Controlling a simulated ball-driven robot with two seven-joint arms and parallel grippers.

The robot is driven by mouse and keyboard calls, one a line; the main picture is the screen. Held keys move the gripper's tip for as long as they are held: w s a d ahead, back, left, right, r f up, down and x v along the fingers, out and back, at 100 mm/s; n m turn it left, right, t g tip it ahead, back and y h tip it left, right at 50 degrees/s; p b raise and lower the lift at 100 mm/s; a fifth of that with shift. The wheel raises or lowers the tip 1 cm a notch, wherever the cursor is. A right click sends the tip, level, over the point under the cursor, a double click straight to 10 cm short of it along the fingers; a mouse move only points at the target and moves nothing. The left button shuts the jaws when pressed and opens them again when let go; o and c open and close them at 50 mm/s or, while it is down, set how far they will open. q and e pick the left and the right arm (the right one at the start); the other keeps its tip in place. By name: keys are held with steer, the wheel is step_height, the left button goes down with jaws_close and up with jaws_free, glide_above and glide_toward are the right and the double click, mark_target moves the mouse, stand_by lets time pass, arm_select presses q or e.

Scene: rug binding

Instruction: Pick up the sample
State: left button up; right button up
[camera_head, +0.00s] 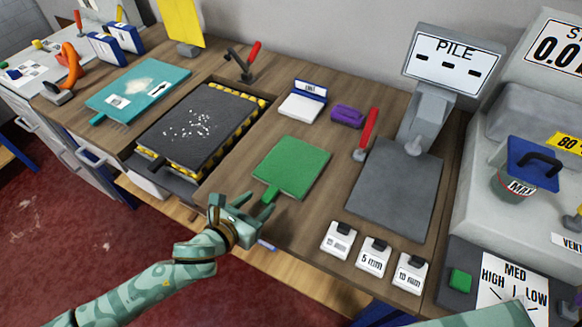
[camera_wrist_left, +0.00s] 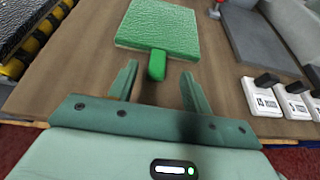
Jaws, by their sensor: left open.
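The sample appears to be a green square pad (camera_head: 291,166) with a short tab, lying flat on the wooden bench. It also shows in the left wrist view (camera_wrist_left: 158,27), with its tab (camera_wrist_left: 157,66) pointing at my gripper. My left gripper (camera_head: 252,208) is open and empty at the near end of the tab. In the left wrist view the tab's end shows between the two fingertips (camera_wrist_left: 159,72), with a gap on each side. I cannot tell how high the fingers are above the bench. My right gripper is not in view.
Left of the pad is a black plate (camera_head: 199,126) with yellow-black striped edges. Right are a grey plate (camera_head: 397,190) with a red lever (camera_head: 367,132) and labelled blocks (camera_head: 373,256). Bare wood surrounds the pad.

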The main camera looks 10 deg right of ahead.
mark_target(269, 194)
arm_select(q)
steer(key=b+x, duration=0.2)
steer(key=x, duration=0.3)
steer(key=shift+w+f, duration=0.25)
steer(key=shift+f, duration=0.05)
steer(key=shift+s+r, duration=0.1)
steer(key=c, duration=1)
jaws_close()
